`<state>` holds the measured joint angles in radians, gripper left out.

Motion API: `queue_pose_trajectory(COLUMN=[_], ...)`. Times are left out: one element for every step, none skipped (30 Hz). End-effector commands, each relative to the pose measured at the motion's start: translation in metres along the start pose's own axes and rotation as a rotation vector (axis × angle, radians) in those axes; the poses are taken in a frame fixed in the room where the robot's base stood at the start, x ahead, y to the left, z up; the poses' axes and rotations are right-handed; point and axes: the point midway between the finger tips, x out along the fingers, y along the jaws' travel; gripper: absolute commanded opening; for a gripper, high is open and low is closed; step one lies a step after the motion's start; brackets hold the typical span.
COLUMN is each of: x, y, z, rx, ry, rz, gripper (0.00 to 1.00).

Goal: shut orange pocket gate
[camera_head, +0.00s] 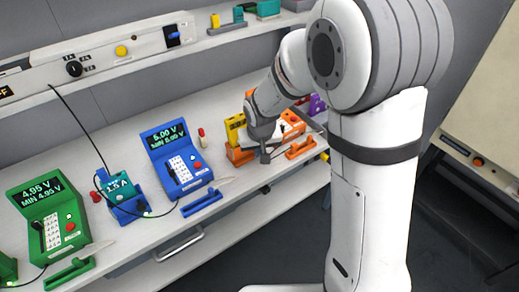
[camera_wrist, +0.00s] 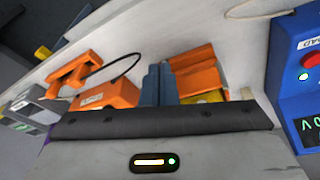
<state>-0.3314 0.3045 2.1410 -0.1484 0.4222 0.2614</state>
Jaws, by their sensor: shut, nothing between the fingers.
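The orange pocket (camera_head: 238,156) stands on the bench with a yellow cell (camera_head: 235,126) upright in it. My gripper (camera_head: 265,157) is at the pocket's right side, low over the bench, with its fingers shut and empty. In the wrist view the closed blue-grey fingers (camera_wrist: 158,86) are just left of the orange pocket (camera_wrist: 195,72), and a bit of the yellow cell (camera_wrist: 210,97) shows below its orange panels. I cannot tell whether the fingers touch the pocket. My arm and gripper hide part of it, and the gate's position is not clear.
An orange tester (camera_head: 292,122) is behind and right of my gripper, with a cable. An orange rest (camera_head: 301,148) lies in front of it. The blue tester (camera_head: 178,160) stands to the left, with a red-capped item (camera_head: 201,137) between. A blue rest (camera_head: 202,202) lies near the front edge.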

Motion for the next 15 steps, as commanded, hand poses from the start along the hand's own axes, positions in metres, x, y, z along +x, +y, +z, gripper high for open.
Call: queue_pose_trajectory(x=[0.0, 0.0, -0.001, -0.002, -0.002, -0.004, -0.005, -0.007, -0.01, -0.012, -0.015, -0.019, -0.025, -0.034, -0.043], y=[-0.001, -0.001, -0.001, -0.001, 0.0, 0.001, 0.002, 0.004, 0.006, 0.008, 0.011, 0.014, 0.015, 0.016, 0.017], z=[0.001, 0.002, 0.002, 0.003, 0.004, 0.006, 0.008, 0.01, 0.014, 0.017, 0.021, 0.026, 0.025, 0.023, 0.023], rx=[-0.001, -0.001, 0.0, 0.0, 0.0, 0.001, 0.001, 0.002, 0.002, 0.003, 0.003, 0.005, 0.006, 0.006, 0.006], ry=[0.0, 0.0, 0.0, 0.0, 0.0, 0.0, -0.001, 0.0, 0.001, 0.001, 0.001, 0.002, 0.005, 0.009, 0.008], rz=[0.0, 0.0, 0.0, 0.0, 0.0, 0.0, 0.0, 0.0, 0.0, 0.001, 0.001, 0.001, 0.001, 0.001, 0.001], gripper=[0.0, 0.0, 0.0, 0.0, 0.0, 0.0, 0.0, 0.0, 0.0, 0.0, 0.0, 0.0, 0.0, 0.0, 0.0])
